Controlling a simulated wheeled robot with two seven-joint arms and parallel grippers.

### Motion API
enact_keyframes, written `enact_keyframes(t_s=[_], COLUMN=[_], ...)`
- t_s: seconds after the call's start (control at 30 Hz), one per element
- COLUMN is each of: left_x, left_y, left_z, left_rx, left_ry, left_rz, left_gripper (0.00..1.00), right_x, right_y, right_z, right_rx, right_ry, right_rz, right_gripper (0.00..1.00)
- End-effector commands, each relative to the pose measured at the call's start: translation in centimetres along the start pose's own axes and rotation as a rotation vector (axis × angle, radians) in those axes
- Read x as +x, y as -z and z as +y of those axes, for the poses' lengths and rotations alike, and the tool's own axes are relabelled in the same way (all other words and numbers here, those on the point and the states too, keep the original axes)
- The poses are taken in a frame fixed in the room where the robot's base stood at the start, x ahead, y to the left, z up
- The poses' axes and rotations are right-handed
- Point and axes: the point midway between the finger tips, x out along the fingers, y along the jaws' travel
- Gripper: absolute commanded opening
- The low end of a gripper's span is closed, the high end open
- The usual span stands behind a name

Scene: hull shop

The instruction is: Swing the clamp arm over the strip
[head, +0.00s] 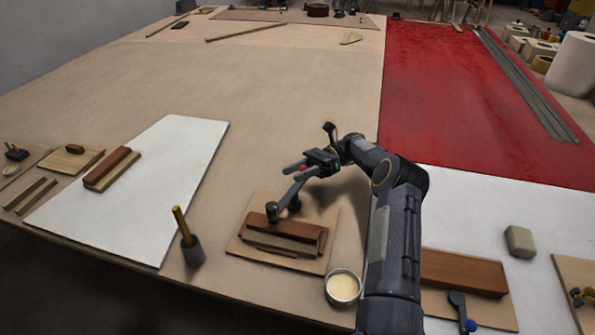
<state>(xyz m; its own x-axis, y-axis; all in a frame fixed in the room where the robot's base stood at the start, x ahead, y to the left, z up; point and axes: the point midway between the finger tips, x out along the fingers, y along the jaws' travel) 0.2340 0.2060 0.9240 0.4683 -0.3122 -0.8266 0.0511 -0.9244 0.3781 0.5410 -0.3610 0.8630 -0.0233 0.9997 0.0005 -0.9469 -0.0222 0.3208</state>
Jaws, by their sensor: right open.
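My right gripper (299,171) is open, its two grey fingers pointing left above the back edge of a small wooden board (247,250). A dark grey clamp arm (287,198) slants from a rounded end by the strip up toward the fingers; whether they touch it cannot be told. A dark red-brown strip (287,229) lies on a paler wood block (283,243) on that board. The clamp arm's lower end is at the strip's back left; most of the strip is uncovered. My left gripper is out of view.
A dark cup with a yellow-handled tool (193,253) stands left of the board, a round tin (342,288) at its front right. Another brown block (463,271) and a blue-knobbed clamp (459,308) are at right.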

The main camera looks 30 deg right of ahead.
Motion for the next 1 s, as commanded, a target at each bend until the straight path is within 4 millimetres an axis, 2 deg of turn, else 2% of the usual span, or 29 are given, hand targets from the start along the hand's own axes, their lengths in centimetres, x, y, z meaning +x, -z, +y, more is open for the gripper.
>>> enact_keyframes(t_s=[0.13, 0.23, 0.57, 0.9, 1.0], left_x=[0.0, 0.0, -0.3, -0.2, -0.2], left_y=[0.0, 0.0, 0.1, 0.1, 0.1], left_z=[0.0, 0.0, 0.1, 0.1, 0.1], left_rx=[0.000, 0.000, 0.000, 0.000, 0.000], left_ry=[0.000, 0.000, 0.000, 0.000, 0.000], left_rz=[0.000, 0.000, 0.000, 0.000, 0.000], left_gripper=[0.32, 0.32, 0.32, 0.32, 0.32], right_x=[0.0, 0.0, 2.9, 6.5, 7.3], right_y=[-1.4, -3.2, -7.3, -8.2, -8.4], right_z=[0.4, 1.0, 6.8, 12.7, 13.8], right_rx=[-0.004, -0.006, -0.003, -0.001, -0.001], right_ry=[0.000, 0.000, 0.000, 0.000, 0.001], right_rz=[0.001, 0.002, 0.001, 0.001, 0.001], right_gripper=[0.44, 0.44, 0.44, 0.44, 0.44])
